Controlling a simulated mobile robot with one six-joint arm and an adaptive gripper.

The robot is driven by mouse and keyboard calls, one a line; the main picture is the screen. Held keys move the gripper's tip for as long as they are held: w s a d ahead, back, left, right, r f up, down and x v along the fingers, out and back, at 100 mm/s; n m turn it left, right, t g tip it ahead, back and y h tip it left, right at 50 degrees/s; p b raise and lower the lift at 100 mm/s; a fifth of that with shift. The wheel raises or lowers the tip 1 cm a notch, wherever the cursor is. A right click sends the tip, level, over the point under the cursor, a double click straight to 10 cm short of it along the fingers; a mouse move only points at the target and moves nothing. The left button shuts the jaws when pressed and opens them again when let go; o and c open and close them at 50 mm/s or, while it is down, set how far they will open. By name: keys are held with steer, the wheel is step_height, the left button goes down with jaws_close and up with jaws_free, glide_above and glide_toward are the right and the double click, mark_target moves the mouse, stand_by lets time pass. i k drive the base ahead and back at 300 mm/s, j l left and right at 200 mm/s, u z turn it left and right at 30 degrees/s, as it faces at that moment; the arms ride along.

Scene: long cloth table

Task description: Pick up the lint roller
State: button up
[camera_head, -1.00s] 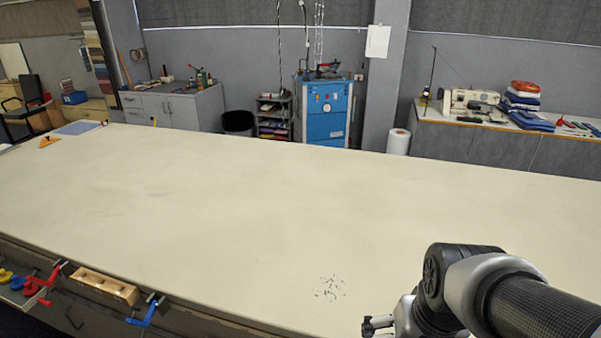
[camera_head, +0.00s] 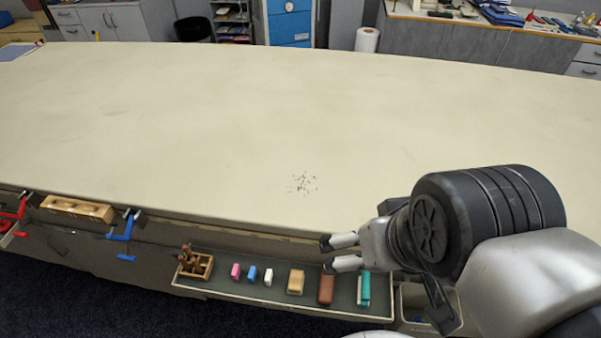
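I cannot pick out a lint roller for certain. A teal and white item (camera_head: 364,289) lies at the right end of a shallow tray (camera_head: 220,289) below the table's front edge; it is small and partly behind my gripper. Left of it lie a brown block-like item (camera_head: 326,289) and a tan wooden item (camera_head: 296,281). My gripper (camera_head: 328,256) is above the right part of the tray, pointing left, with its two fingertips apart and nothing between them.
The cream table (camera_head: 200,130) is clear except for dark specks (camera_head: 302,183). The tray also holds a wooden rack (camera_head: 195,264) and small pink, blue and white pieces. A bin (camera_head: 462,312) sits under my arm. Blue (camera_head: 122,226) and red clamps grip the front edge at left.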

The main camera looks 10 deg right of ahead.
mark_target(363, 293)
steer(key=k+l, duration=0.1)
steer(key=l, duration=0.4)
steer(key=j+z, duration=0.55)
steer(key=k+l+u, duration=0.55)
steer(key=i+j+z, duration=0.15)
steer(key=j+z, duration=0.25)
steer(key=i+j+z, duration=0.15)
steer(key=j+z, duration=0.6)
steer(key=i+j, duration=0.05)
steer(key=j, duration=0.05)
